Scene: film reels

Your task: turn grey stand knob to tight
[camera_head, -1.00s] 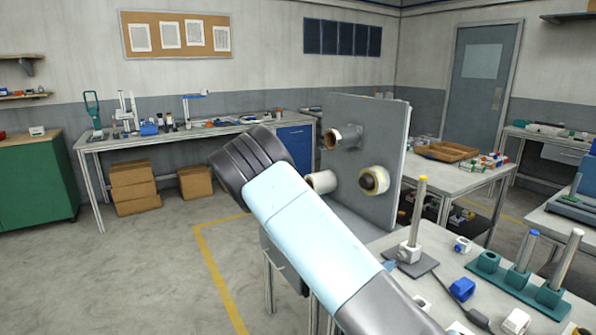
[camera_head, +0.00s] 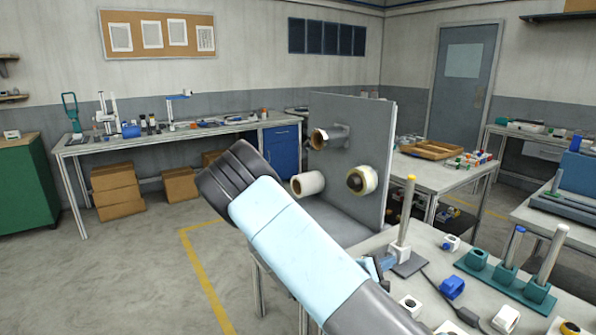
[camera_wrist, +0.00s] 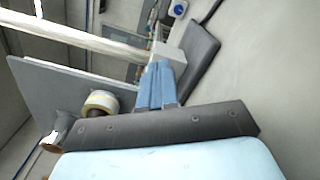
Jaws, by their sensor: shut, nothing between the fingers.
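The grey stand has a flat dark grey base (camera_head: 411,266), a white block (camera_head: 398,253) and an upright pale post (camera_head: 406,215) with a yellow tip. In the wrist view the white block (camera_wrist: 168,53) and grey base (camera_wrist: 202,48) lie just beyond my fingertips. I cannot make out the knob; it may be hidden by my fingers or too small. My gripper (camera_head: 377,267) is shut and empty, its blue fingers close beside the block. The wrist view shows the closed fingers (camera_wrist: 158,80) pointing at the block; I cannot tell whether they touch.
A grey upright panel (camera_head: 352,150) with reels on pegs stands behind my arm. A teal rack (camera_head: 505,276) with upright posts is to the right. A blue block (camera_head: 452,287) and small white blocks lie on the table's near side. A dark cable runs from the base.

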